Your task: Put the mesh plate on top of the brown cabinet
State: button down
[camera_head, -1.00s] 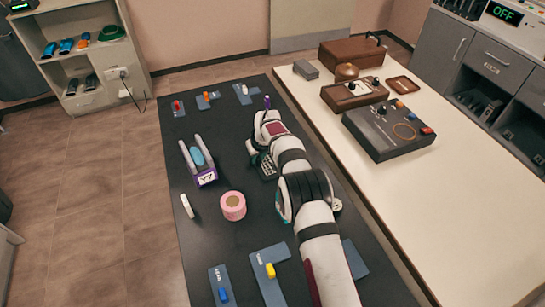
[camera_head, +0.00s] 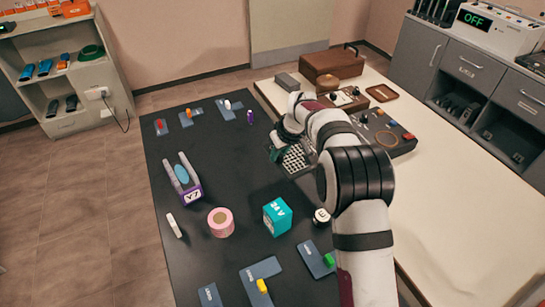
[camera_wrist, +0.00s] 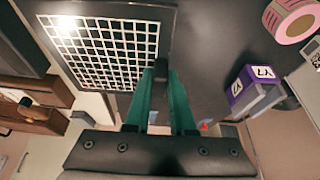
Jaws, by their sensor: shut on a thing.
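The mesh plate (camera_head: 296,159) is a dark plate with a white square grid. My gripper (camera_head: 277,154) holds it by an edge, over the right side of the black mat. In the wrist view the plate (camera_wrist: 105,47) fills the upper left, and the teal fingers of my gripper (camera_wrist: 162,72) are closed at its edge. The arm hides part of the plate in the head view. The brown cabinet (camera_head: 333,60), a box-shaped brown piece with a handle on top, stands at the back of the white table, apart from the plate.
The black mat (camera_head: 200,255) holds a pink roll (camera_head: 221,222), a teal box (camera_head: 278,217) and a purple-based stand (camera_head: 188,190).

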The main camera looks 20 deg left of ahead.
jog(key=shift+w+d+r, duration=0.1)
jog(key=shift+d+r, duration=0.1)
jog(key=shift+d, duration=0.3)
jog(key=w+d+r+m+t+h, duration=0.1)
jog(key=d+m, duration=0.2)
jog(key=d, duration=1.2)
jog(key=w+d+m+h, duration=0.1)
jog(key=w+d+m, duration=0.1)
jog(key=d, duration=1.3)
jog(key=s+d+m, duration=0.2)
jog(key=s+d, duration=0.2)
jog(key=d, duration=0.3)
jog(key=s+d+r+m+h, duration=0.1)
jog(key=s+d, duration=0.2)
jog(key=d, duration=0.5)
jog(key=s+d+m, duration=0.2)
jog(key=s+d, duration=0.2)
jog(key=d, duration=0.3)
jog(key=shift+t, duration=0.4)
jog(key=w+a+f, duration=0.4)
jog(key=w, duration=0.1)
jog(key=w+a+f, duration=0.2)
jog(key=w+a, duration=0.1)
jog(key=shift+w+f, duration=0.2)
jog(key=shift+f, duration=0.1)
jog(key=shift+w+a+f, duration=0.1)
jog(key=shift+a+f, duration=0.05)
jog(key=shift+f, duration=1.95)
jog(key=shift+f, duration=0.15)
